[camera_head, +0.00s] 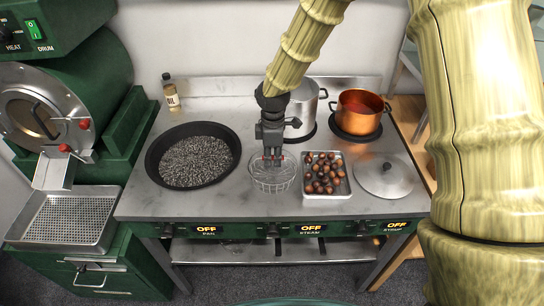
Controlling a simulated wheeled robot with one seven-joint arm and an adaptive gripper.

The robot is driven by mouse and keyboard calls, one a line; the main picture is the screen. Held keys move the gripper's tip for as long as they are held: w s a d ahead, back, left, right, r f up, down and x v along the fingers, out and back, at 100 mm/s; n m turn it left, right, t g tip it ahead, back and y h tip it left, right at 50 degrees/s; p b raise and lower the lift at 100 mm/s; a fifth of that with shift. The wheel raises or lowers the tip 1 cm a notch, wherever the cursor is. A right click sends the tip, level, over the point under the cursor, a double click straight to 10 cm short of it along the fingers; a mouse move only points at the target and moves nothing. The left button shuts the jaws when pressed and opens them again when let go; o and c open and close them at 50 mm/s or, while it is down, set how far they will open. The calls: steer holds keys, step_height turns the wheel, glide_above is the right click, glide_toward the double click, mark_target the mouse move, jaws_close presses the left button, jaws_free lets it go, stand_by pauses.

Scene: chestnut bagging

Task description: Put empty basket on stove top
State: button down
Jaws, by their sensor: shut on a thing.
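My gripper (272,152) points down over the stove top (228,202) and is shut on the wire basket (272,183). The basket is round, made of thin metal wire, and looks empty. It is upright at the front middle of the steel stove top, between the black pan and the chestnut tray. I cannot tell whether its bottom touches the surface. The gripper hides part of the basket's back rim.
A black pan (151,165) of dark grit sits left. A tray (327,195) of chestnuts stands close right of the basket, with a lid (384,176) beyond. A steel pot (305,108), copper pot (359,112) and oil bottle (171,92) stand behind. A green roaster (75,100) is far left.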

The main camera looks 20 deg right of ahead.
steer(key=c, duration=1.4)
jaws_free()
steer(key=shift+f, duration=0.1)
step_height(320, 180, up, 12)
steer(key=b, duration=0.3)
steer(key=shift+a, duration=0.1)
